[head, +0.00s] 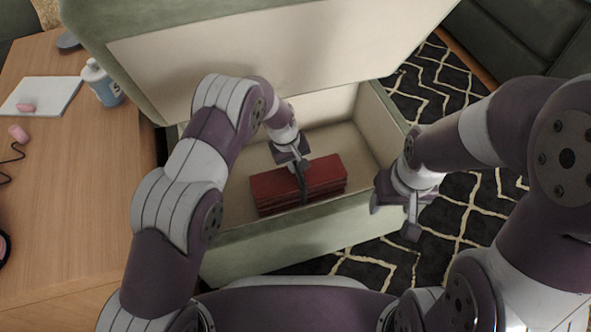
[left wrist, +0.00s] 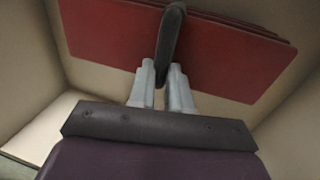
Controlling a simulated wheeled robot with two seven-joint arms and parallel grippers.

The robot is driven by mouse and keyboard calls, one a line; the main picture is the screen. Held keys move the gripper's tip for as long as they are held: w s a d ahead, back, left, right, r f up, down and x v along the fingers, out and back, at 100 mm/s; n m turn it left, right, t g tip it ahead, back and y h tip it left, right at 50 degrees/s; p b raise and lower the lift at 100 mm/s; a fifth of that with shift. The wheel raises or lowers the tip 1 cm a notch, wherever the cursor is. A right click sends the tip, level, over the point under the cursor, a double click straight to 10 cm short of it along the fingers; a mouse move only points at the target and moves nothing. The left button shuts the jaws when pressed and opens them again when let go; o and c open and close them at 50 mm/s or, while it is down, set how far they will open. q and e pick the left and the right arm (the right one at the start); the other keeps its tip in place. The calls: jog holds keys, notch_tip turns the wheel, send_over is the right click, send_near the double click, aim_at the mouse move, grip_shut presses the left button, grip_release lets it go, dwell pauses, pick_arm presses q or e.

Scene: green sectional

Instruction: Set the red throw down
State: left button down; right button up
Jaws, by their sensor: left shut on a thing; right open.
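The red throw (head: 325,176) is a folded, layered red block inside the open storage box of the green ottoman (head: 300,250). My left gripper (head: 303,190) reaches down into the box and is shut on the throw near its middle. Whether the throw touches the box floor is unclear. My right gripper (head: 393,212) is open and empty, outside the box by its right front corner.
The raised lid (head: 270,50) stands open behind the box. A wooden table (head: 70,210) at left carries a white bottle (head: 101,83), a notepad (head: 42,95) and pink items (head: 18,133). A dark patterned rug (head: 450,215) lies at right. Box floor shows right of the throw.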

pick_arm(q)
jog(key=shift+w+f, duration=0.1)
jog(key=shift+f, duration=0.75)
jog(key=shift+r, duration=0.25)
jog(key=shift+f, duration=0.2)
jog(key=c, duration=1.1)
grip_release()
pick_arm(e)
jog(key=shift+f, duration=0.6)
pick_arm(q)
jog(key=shift+o, duration=0.2)
jog(key=r+p, duration=0.1)
jog(key=r, duration=0.1)
jog(key=r+p, duration=0.2)
jog(key=a+r+p, duration=0.1)
jog(key=r, duration=0.2)
jog(key=shift+s+p, duration=0.25)
jog(key=shift+p, duration=0.1)
jog(key=shift+s+a+r, duration=0.1)
jog(key=shift+a+r, duration=0.1)
jog(key=shift+r, duration=0.2)
pick_arm(e)
notch_tip(320, 180, up, 5)
jog(key=shift+f, duration=0.1)
pick_arm(q)
jog(key=shift+f, duration=0.1)
